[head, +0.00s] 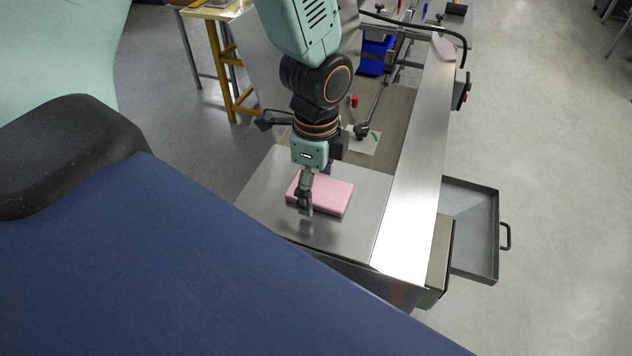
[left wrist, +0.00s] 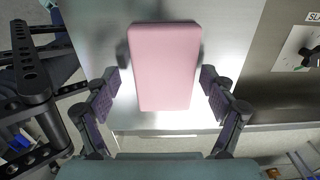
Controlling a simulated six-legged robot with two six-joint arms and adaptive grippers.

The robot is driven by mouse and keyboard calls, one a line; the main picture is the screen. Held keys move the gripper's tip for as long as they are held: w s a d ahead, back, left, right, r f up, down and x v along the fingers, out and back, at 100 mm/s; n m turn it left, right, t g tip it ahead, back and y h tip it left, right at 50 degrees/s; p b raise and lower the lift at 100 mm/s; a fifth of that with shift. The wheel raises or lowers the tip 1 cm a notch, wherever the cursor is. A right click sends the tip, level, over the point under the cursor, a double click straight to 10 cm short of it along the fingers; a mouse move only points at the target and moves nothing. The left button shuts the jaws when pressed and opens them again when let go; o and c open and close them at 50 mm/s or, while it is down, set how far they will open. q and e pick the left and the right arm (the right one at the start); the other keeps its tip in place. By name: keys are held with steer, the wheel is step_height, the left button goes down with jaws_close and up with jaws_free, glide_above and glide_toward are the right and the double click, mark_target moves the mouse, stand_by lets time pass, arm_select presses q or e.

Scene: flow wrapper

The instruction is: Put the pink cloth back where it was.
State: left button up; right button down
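The pink cloth (head: 333,196) is a flat, neat rectangular pad lying on the bare steel top of the machine. My left gripper (head: 307,208) points down at the left part of the cloth and hides some of it. In the left wrist view the cloth (left wrist: 164,65) lies between the two spread fingers of the left gripper (left wrist: 160,82), with a gap on each side. The gripper is open and holds nothing. Whether the fingertips touch the steel cannot be told. My right gripper is not in view.
The steel top (head: 350,240) is clear around the cloth. A raised steel ledge (head: 415,200) runs along its right side. An open drawer tray (head: 471,262) juts out at the right. A blue bin (head: 374,56) and a yellow-legged table (head: 217,60) stand farther back.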

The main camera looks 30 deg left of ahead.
mark_target(316, 189)
arm_select(q)
steer(key=shift+w+a, duration=0.2)
step_height(316, 189, up, 12)
steer(key=p, duration=0.2)
steer(key=shift+p, duration=0.35)
steer(key=shift+s, duration=0.15)
